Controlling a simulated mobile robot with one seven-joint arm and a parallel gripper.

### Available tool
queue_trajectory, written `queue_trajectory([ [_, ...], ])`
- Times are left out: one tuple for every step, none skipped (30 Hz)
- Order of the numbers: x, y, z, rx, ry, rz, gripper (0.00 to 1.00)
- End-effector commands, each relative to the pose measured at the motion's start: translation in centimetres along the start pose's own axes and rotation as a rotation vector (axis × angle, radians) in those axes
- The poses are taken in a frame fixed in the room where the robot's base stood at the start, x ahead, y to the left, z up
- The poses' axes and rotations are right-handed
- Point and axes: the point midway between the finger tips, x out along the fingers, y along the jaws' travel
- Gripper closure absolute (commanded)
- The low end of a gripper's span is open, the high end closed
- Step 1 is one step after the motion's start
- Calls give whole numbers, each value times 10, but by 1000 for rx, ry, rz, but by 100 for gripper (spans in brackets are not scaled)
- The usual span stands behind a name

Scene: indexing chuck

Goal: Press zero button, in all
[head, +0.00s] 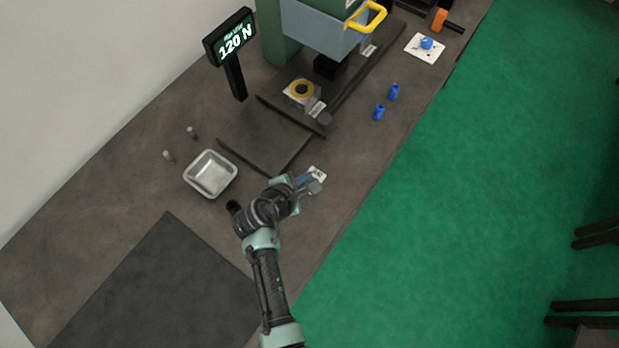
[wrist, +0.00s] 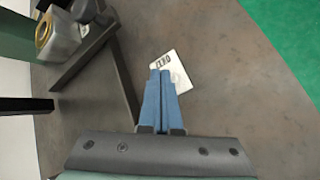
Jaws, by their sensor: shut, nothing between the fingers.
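A small white plate (head: 318,172) lies on the bench to the right of the low dark platform. It also shows in the wrist view (wrist: 181,75), with the label ZERO on it. My gripper (head: 306,181) is over the plate's near edge. In the wrist view its two blue fingers (wrist: 160,76) are together and empty, and their tips overlap the plate's left part. The button itself is not clearly visible; the fingers may cover it. I cannot tell whether the tips touch the plate. A display (head: 235,40) on a post reads 120 N.
The press with a yellow handle (head: 368,18) stands at the back, a yellow-ringed fixture (head: 301,89) below it. A metal tray (head: 210,173) is left of my gripper. Two blue cylinders (head: 379,112) stand right of the press. A dark mat (head: 150,290) lies in front; bare bench surrounds the plate.

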Motion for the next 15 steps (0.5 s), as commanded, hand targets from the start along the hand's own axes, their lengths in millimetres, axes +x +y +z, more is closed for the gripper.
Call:
queue_trajectory([
  [1, 0, -1, 0, 0, 0, 100],
  [1, -1, -1, 0, 0, 0, 100],
  [1, -1, -1, 0, 0, 0, 100],
  [2, -1, -1, 0, 0, 0, 100],
  [2, -1, -1, 0, 0, 0, 100],
  [2, -2, -2, 0, 0, 0, 100],
  [2, -2, -2, 0, 0, 0, 100],
  [3, -2, -2, 0, 0, 0, 100],
  [3, -2, -2, 0, 0, 0, 100],
  [3, -2, -2, 0, 0, 0, 100],
  [4, -3, -3, 0, 0, 0, 100],
  [4, -3, -3, 0, 0, 0, 100],
  [4, -3, -3, 0, 0, 0, 100],
  [4, -3, -3, 0, 0, 0, 100],
  [5, -4, -4, 0, 1, 0, 100],
])
